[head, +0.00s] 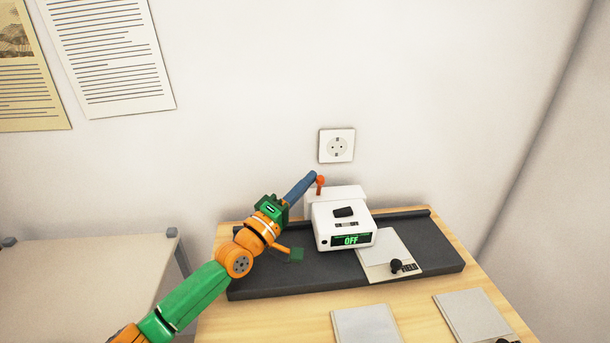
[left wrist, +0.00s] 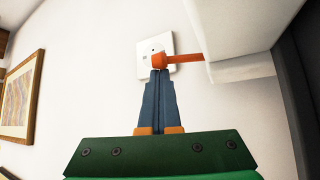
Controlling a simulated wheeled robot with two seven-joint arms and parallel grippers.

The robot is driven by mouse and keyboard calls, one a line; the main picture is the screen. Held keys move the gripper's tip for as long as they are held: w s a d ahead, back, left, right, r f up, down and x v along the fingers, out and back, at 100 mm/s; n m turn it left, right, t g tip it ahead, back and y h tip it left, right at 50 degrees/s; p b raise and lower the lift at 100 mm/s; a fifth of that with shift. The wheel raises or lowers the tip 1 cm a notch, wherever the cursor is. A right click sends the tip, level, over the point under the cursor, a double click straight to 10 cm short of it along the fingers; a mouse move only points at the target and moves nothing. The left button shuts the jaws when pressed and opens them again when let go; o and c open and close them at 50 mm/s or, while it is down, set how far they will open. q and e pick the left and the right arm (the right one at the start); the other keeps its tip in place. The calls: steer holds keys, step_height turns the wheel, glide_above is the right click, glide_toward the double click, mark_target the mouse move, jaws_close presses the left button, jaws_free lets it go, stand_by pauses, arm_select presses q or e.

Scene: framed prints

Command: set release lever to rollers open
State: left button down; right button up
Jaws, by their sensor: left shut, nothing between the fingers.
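The white laminator-like machine (head: 340,222) stands on a dark mat on the wooden table, with a green "OFF" display on its front. Its orange release lever (head: 320,184) sticks up at the machine's left rear side. In the left wrist view the fingertips (left wrist: 159,74) meet or nearly meet the knob; contact is unclear. My right gripper is not in view.
The dark mat (head: 280,288) also bears a pale flat piece (head: 386,250) with a black knob. Further pale sheets (head: 366,325) lie at the table's front. A wall socket (head: 337,146) is behind the machine. A separate pale table (head: 80,280) stands at the left.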

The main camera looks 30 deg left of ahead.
arm_select(q)
steer(key=shift+s+d+f, duration=0.35)
steer(key=shift+s+f, duration=0.1)
steer(key=shift+s, duration=0.05)
steer(key=p+v, duration=0.1)
steer(key=v, duration=0.6)
stand_by(0.4)
